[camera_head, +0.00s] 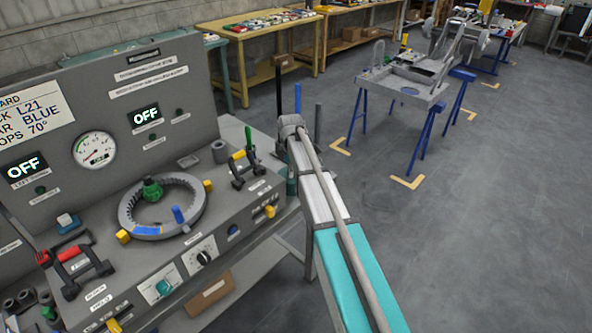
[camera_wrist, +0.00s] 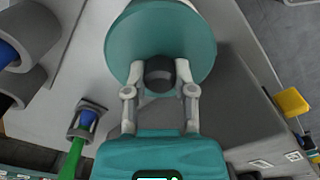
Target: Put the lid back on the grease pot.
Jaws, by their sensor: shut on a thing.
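In the wrist view, my gripper (camera_wrist: 160,75) is shut on the dark knob of a round teal lid (camera_wrist: 190,55). One finger is on each side of the knob. A paler rounded part shows at the top edge of the picture, beyond the teal. I cannot tell whether this is the grease pot, or whether the lid touches anything beneath it. In the head view, my arm reaches to the right end of the grey control console and hides most of the gripper. A dark teal piece shows beside the arm there, too covered to identify. The pot is not clearly seen.
The grey console (camera_head: 150,90) fills the left, with a green-handled lever (camera_head: 250,143) and grey ring (camera_head: 128,208). Upright posts (camera_head: 279,95) stand behind my arm. In the wrist view, grey cylinders (camera_wrist: 38,28) lie left and a yellow knob (camera_wrist: 292,102) right. Open floor (camera_head: 500,230) lies right.

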